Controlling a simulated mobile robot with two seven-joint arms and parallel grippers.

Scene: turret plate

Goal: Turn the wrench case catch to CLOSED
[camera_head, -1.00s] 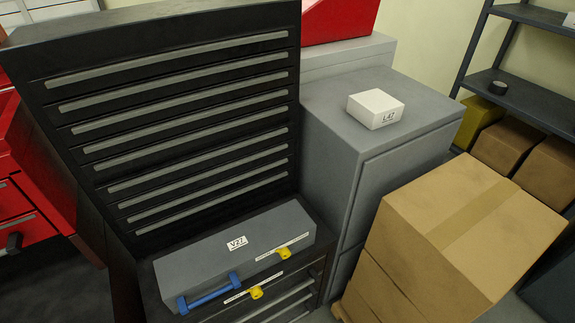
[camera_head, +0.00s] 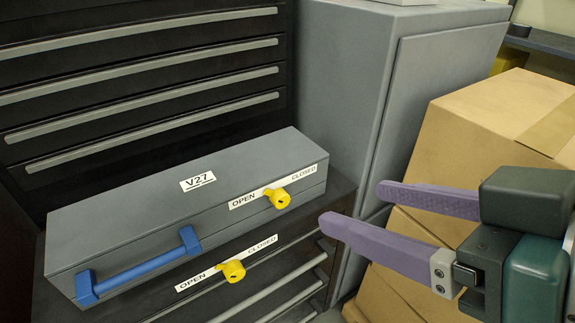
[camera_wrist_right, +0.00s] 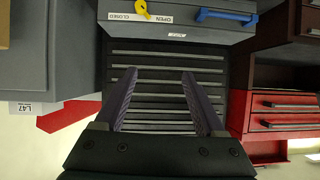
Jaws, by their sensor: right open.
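The long grey case (camera_head: 120,215) labelled V27 lies on the lower part of the black drawer cabinet, with a blue handle (camera_head: 138,267) on its front. My right gripper (camera_head: 355,212), with purple fingers, is open and empty, right of the case and apart from both catches. The right wrist view shows one yellow catch (camera_wrist_right: 143,10). My left gripper is out of view.
Cardboard boxes (camera_head: 470,120) are stacked at the right, behind my right gripper. A grey cabinet (camera_head: 345,90) stands behind the case's right end. Black drawers (camera_head: 140,95) rise behind the case. A red cabinet (camera_wrist_right: 275,110) shows in the wrist view.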

